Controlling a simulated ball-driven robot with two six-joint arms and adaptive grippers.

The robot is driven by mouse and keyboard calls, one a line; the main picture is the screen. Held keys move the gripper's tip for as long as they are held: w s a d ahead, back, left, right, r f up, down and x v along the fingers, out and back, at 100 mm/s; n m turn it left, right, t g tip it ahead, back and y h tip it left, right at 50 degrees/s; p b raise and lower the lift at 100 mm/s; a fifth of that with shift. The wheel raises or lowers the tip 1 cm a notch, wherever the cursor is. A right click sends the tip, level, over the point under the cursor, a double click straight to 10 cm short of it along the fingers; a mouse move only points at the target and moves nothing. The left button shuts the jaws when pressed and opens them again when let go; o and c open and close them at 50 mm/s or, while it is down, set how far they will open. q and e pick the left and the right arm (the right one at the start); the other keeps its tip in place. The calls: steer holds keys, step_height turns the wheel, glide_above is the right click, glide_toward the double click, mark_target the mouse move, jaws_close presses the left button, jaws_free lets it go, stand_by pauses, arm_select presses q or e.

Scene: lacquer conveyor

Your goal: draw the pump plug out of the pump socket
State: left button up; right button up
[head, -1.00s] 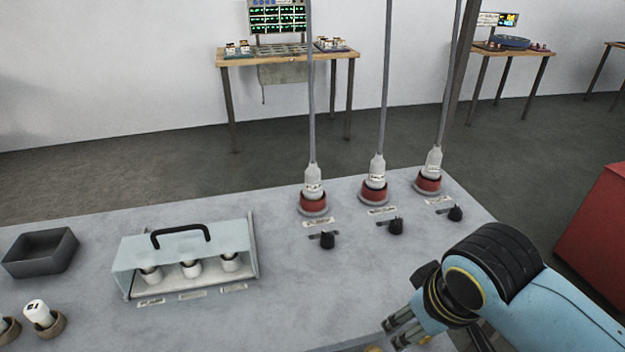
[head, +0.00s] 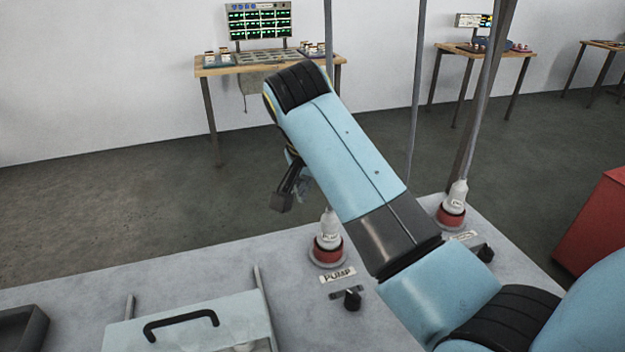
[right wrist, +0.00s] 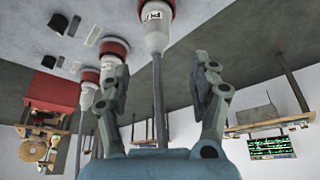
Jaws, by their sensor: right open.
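The pump plug (head: 329,235) is white and stands upright in the red pump socket (head: 326,254), behind a label reading PUMP. Its grey cable (head: 328,40) runs up and is partly hidden by my right arm. My right gripper (head: 287,188) is open and empty, above and to the left of the plug in the head view. In the right wrist view its two fingers (right wrist: 160,78) stand apart with the cable (right wrist: 157,110) between them in the picture. The plug (right wrist: 156,30) shows beyond the fingertips, seemingly untouched. My left gripper is not in view.
A black knob (head: 352,299) sits in front of the pump socket. Another plug (head: 456,195) stands in its socket at the right; the middle one is hidden by my arm. A clear cover with a black handle (head: 181,322) is at the front left, beside a dark tray (head: 22,328).

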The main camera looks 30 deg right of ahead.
mark_target(333, 219)
steer(key=shift+s+d+f, duration=0.1)
steer(key=shift+d+f, duration=0.15)
steer(key=shift+f, duration=0.3)
steer(key=shift+s+d+f, duration=0.1)
steer(key=shift+d+f, duration=0.1)
steer(key=shift+f, duration=0.35)
steer(key=x, duration=0.3)
steer(key=shift+w+f, duration=0.2)
steer(key=x, duration=0.4)
steer(key=shift+w+d+f, duration=0.1)
steer(key=shift+f, duration=0.1)
steer(key=shift+c, duration=1.1)
steer(key=c, duration=0.7)
jaws_close()
steer(key=shift+o, duration=0.6)
jaws_free()
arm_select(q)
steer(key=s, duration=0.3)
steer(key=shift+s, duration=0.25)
arm_select(e)
jaws_close()
